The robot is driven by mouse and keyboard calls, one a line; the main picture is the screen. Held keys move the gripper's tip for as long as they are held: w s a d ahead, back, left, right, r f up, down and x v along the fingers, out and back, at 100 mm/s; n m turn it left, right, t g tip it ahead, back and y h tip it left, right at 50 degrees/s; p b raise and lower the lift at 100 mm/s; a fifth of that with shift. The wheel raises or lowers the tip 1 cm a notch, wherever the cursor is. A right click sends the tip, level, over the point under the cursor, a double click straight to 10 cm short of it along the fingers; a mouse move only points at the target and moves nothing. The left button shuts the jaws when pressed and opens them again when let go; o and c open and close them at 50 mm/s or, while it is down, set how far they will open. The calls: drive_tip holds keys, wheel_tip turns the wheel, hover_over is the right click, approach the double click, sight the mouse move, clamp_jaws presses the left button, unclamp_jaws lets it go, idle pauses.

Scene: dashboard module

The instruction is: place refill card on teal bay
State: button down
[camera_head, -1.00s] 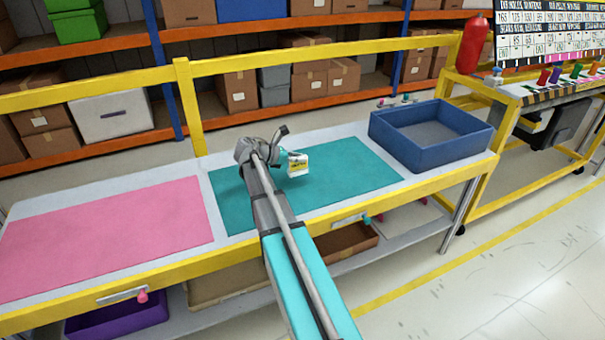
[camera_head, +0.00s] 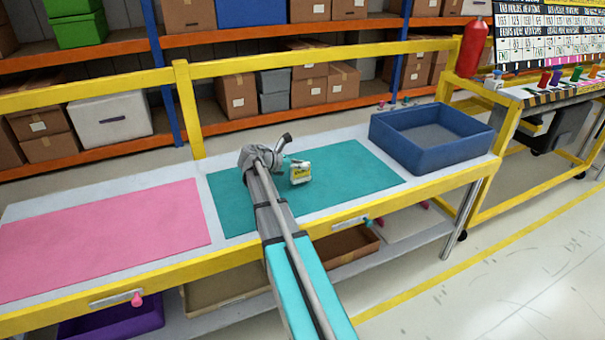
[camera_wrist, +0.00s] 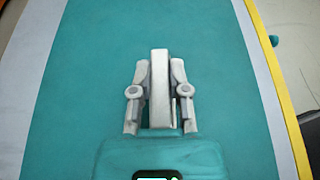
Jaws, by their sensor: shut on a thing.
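The refill card (camera_head: 300,173) is a small white piece with a yellow-green label. It is upright over the middle of the teal bay (camera_head: 350,172), low and close to the surface; I cannot tell if it touches. In the wrist view the card (camera_wrist: 160,80) shows edge-on as a pale bar between the two fingers of my gripper (camera_wrist: 160,75), which is shut on it. The teal mat (camera_wrist: 95,80) fills most of that view around the fingers. In the head view my wrist hides part of the grip.
A pink mat (camera_head: 100,238) lies on the left of the bench. A blue open bin (camera_head: 430,137) stands at the right end. A yellow rail (camera_head: 300,62) runs behind the bench. The teal mat around the card is clear.

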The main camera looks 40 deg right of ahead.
drive_tip(key=shift+f+b, duration=0.55)
drive_tip(key=shift+f, duration=0.3)
drive_tip(key=shift+f, duration=0.15)
drive_tip(key=c, duration=0.6)
unclamp_jaws()
drive_tip(key=shift+r, duration=0.25)
drive_tip(key=shift+p+v, duration=2.35)
drive_tip(key=shift+v, duration=3.65)
